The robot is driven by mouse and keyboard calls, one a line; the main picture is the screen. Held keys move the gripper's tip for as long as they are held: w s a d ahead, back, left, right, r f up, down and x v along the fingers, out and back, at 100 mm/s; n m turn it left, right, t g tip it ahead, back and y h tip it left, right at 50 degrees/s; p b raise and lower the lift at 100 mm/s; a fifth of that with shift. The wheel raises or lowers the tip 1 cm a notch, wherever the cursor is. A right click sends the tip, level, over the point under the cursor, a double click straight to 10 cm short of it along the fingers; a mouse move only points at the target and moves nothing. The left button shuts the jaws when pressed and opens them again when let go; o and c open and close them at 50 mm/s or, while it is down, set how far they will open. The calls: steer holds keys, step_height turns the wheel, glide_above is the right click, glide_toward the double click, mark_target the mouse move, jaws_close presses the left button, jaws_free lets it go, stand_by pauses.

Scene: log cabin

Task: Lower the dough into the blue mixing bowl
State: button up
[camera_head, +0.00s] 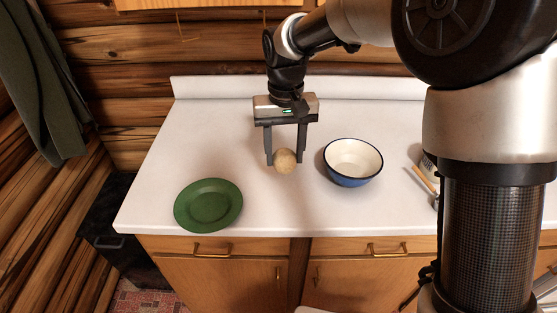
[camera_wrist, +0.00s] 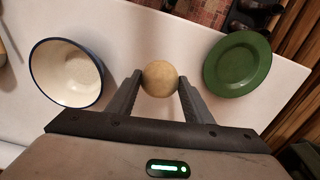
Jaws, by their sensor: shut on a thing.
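The dough (camera_head: 285,161) is a small tan ball between the two fingers of my gripper (camera_head: 285,160). My gripper points down over the white counter and is shut on the dough. In the wrist view the dough (camera_wrist: 159,78) sits between the fingertips (camera_wrist: 158,84). The blue mixing bowl (camera_head: 352,178) stands upright on the counter, to the right of my gripper in the head view. It is blue outside and cream inside, and looks empty. In the wrist view the bowl (camera_wrist: 66,74) is on the left, apart from the dough.
A green plate (camera_head: 208,204) lies on the counter (camera_head: 150,190) to the left; it also shows in the wrist view (camera_wrist: 237,64). A utensil with a light wooden handle (camera_head: 423,179) lies right of the bowl, partly hidden by my arm. The counter behind the bowl is clear.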

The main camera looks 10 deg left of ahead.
steer(key=w+d+r+p, duration=0.1)
steer(key=w+d+p, duration=0.2)
steer(key=w+d, duration=0.2)
steer(key=w+d+r+p, duration=0.1)
steer(key=w+d+p, duration=0.2)
steer(key=w+d, duration=0.3)
steer(key=d, duration=0.5)
steer(key=shift+w+d, duration=0.25)
steer(key=shift+d, duration=0.15)
steer(key=shift+f, duration=0.1)
steer(key=shift+f+b, duration=2.2)
steer(key=shift+f, duration=1.4)
steer(key=shift+f+b, duration=1.5)
steer(key=shift+f, duration=1)
steer(key=o, duration=1.2)
